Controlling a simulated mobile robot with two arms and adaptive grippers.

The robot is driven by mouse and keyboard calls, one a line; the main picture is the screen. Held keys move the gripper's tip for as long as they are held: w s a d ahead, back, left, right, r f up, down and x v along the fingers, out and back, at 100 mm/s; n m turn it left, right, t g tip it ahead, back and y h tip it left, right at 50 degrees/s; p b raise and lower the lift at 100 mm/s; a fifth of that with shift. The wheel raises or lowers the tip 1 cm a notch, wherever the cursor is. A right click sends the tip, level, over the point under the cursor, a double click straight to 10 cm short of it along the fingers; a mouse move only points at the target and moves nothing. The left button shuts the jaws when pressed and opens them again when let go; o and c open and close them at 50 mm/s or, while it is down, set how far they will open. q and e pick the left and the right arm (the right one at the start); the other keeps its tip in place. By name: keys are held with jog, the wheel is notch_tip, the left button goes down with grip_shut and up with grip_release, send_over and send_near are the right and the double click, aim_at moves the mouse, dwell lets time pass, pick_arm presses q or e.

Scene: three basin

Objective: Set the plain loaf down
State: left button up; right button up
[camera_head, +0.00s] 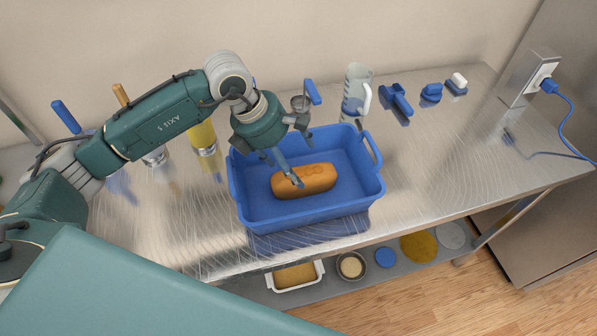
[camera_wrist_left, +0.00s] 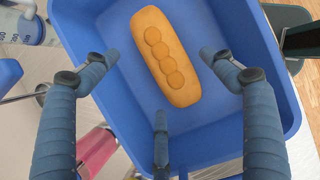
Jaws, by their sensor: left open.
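The plain loaf (camera_head: 316,181) is long and golden brown, with a row of round marks along its top. It lies in the blue basin (camera_head: 310,216) on the steel table. My left gripper (camera_head: 285,167) is over the basin at the loaf's left part, its fingers open. In the left wrist view the loaf (camera_wrist_left: 165,55) lies on the floor of the basin (camera_wrist_left: 226,20), beyond the fingertips. The three blue fingers of my left gripper (camera_wrist_left: 160,85) are spread apart, with nothing between them. My right gripper is not in view.
A clear jug (camera_head: 356,92) and blue tools (camera_head: 396,100) stand behind and right of the basin. A yellow cylinder (camera_head: 203,137) is to its left. A lower shelf holds a white dish (camera_head: 294,276) and several round items.

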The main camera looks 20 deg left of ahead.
pick_arm(q)
jog(key=b+v, duration=0.1)
jog(key=v, duration=0.5)
jog(key=shift+b, duration=0.3)
jog(key=shift+a+r, duration=0.15)
jog(key=shift+r, duration=0.25)
